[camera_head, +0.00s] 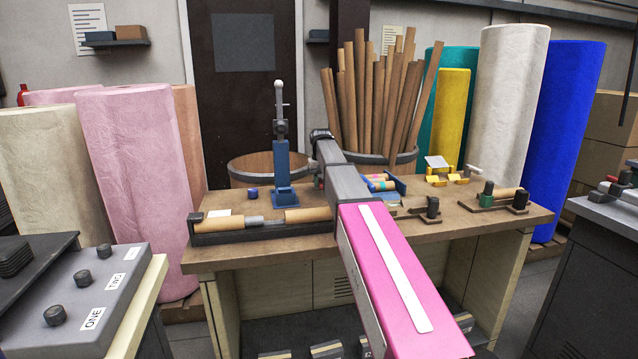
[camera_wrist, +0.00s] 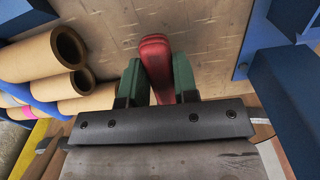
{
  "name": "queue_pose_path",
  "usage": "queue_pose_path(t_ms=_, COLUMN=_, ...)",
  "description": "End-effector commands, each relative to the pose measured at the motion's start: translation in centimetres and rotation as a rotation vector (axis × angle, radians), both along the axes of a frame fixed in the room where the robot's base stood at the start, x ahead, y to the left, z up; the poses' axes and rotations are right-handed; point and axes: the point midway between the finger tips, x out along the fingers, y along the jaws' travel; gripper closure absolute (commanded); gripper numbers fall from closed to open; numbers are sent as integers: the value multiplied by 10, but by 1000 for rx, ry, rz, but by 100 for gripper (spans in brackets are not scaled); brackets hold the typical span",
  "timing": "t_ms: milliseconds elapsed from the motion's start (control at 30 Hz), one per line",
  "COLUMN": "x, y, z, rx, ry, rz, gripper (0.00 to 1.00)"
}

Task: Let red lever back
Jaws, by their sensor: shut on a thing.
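The red lever (camera_wrist: 154,52) shows in the wrist view as a rounded red bar between the two green fingers of my gripper (camera_wrist: 158,78). The fingers are shut on it, one on each side. The lever's lower part is hidden behind the gripper's dark crossbar. In the head view my pink arm reaches over the workbench, and its dark wrist hides most of the gripper and lever. I cannot tell from there how far the lever is tilted.
A blue stand (camera_head: 283,168) with an upright grey post is left of my wrist. Cardboard tubes (camera_wrist: 52,55) lie in a blue rack on the wrist view's left; a blue part (camera_wrist: 284,88) is close on its right. A dark tray (camera_head: 260,233) with tubes lies along the bench's front (camera_head: 460,222).

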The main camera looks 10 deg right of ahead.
Motion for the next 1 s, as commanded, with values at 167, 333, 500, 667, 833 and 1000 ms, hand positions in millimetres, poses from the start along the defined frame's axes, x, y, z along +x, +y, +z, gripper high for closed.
queue_pose_path(t_ms=167, x=1, y=-1, z=1, rx=1, ry=-2, rz=14, gripper=100)
queue_pose_path(t_ms=333, x=1, y=-1, z=1, rx=1, ry=-2, rz=15, gripper=100)
queue_pose_path(t_ms=500, x=1, y=-1, z=1, rx=1, ry=-3, rz=14, gripper=63)
queue_pose_path(t_ms=667, x=1, y=-1, z=1, rx=1, ry=-2, rz=13, gripper=47)
queue_pose_path(t_ms=833, x=1, y=-1, z=1, rx=1, ry=-1, rz=13, gripper=47)
queue_pose_path(t_ms=1000, x=1, y=-1, z=13, rx=1, ry=-2, rz=13, gripper=47)
